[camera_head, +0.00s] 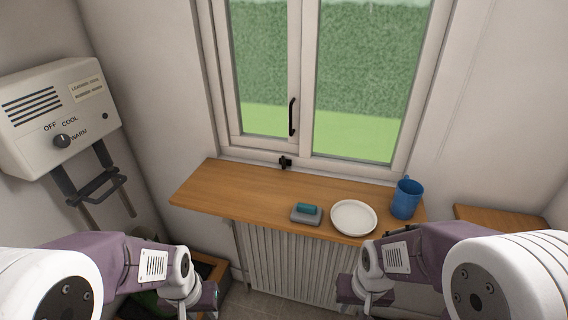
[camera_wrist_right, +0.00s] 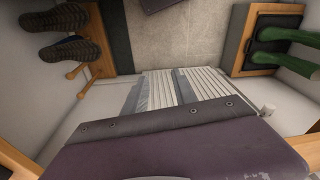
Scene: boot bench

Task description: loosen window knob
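A small black knob (camera_head: 285,162) sits at the bottom of the white window frame, just above the wooden sill, in the head view. A black upright handle (camera_head: 292,117) is on the window's middle post above it. The window looks closed. My left gripper (camera_head: 207,300) is low at the bottom of the head view, below and left of the knob and apart from it. My right gripper (camera_head: 362,290) is low in front of the radiator, below and right of the knob. Their fingers are too hidden to tell open from shut. The right wrist view does not show the knob.
The wooden sill (camera_head: 235,194) carries a grey block with a teal top (camera_head: 306,214), a white plate (camera_head: 354,218) and a blue mug (camera_head: 405,198). A radiator (camera_head: 290,262) is below. A heater box (camera_head: 60,115) hangs left. Boots (camera_wrist_right: 75,48) show in the wrist view.

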